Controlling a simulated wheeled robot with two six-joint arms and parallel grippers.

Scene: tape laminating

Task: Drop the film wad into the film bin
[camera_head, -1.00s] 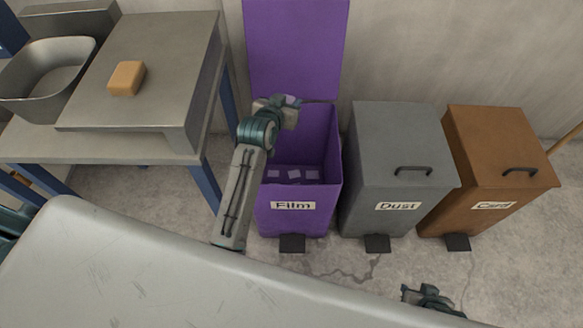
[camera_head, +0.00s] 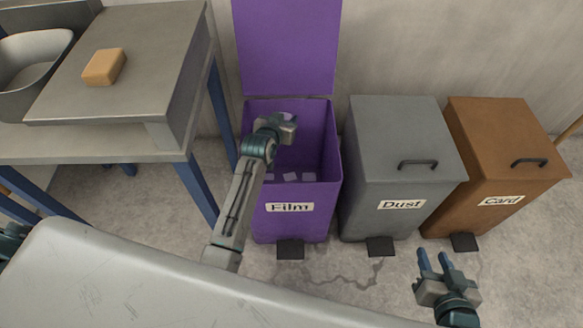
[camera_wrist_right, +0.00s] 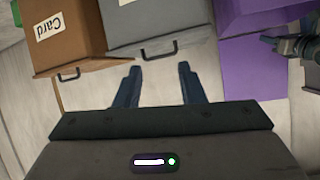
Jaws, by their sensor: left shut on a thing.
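The film bin (camera_head: 298,228) is purple, carries a "Film" label, and stands in the middle with its lid (camera_head: 288,50) raised against the wall. Several pale pieces lie inside it. My left gripper (camera_head: 287,124) is above the bin's opening, shut on the film wad (camera_head: 288,117), a small pale lavender lump mostly hidden by the jaws. My right gripper (camera_head: 434,262) is open and empty at the lower right, in front of the other bins. In the right wrist view its fingers are apart with nothing between them, and part of the purple bin (camera_wrist_right: 252,80) shows.
A grey dust bin (camera_head: 405,140) and a brown card bin (camera_head: 500,150) stand shut to the right. A metal table (camera_head: 130,50) with an orange block (camera_head: 104,67) and a grey tub (camera_head: 22,70) is at left. A pale worktop (camera_head: 130,280) fills the front.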

